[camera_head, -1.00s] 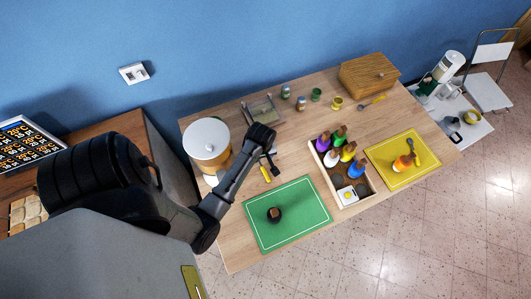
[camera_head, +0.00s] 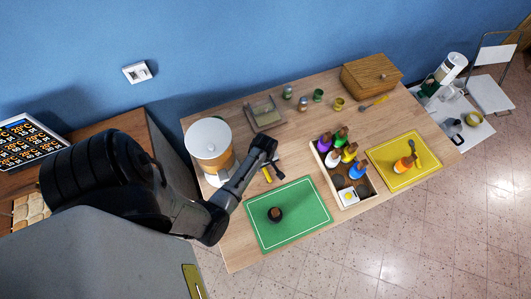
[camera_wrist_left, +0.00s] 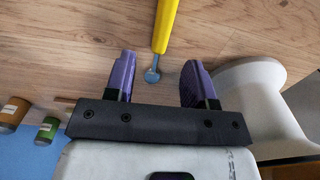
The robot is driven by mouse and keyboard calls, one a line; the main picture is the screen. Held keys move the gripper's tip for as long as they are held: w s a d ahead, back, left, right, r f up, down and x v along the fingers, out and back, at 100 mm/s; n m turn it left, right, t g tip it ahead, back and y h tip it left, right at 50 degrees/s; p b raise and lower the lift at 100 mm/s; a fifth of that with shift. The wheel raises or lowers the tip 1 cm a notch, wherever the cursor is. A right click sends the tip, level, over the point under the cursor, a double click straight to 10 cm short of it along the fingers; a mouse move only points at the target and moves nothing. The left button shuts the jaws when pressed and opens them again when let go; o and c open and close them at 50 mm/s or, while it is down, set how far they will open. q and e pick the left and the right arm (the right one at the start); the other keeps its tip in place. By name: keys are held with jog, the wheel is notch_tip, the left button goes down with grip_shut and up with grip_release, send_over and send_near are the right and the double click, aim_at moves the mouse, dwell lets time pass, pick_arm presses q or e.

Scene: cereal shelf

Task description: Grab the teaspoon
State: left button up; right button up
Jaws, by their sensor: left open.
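The yellow-handled utensil, seemingly the teaspoon, lies on the wooden table; in the left wrist view its yellow handle (camera_wrist_left: 166,22) runs up out of the picture. My left gripper (camera_wrist_left: 158,80) is open, with one finger on each side of that end and no visible contact. In the head view the gripper (camera_head: 277,165) is over the table, right beside the yellow handle (camera_head: 267,174); my arm hides the rest of the utensil. My right gripper is not in view.
An orange-and-white dispenser (camera_head: 210,140) stands close on the left; its pale base (camera_wrist_left: 250,95) flanks the right finger. A yellow mat (camera_head: 385,158) lies right.

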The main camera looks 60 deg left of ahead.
aim_at(265, 169)
pick_arm(q)
notch_tip(265, 169, down, 5)
jog(key=shift+a+r+b, duration=0.1)
jog(key=shift+a+b, duration=0.05)
jog(key=shift+b, duration=0.3)
jog(key=shift+c, duration=0.5)
grip_shut()
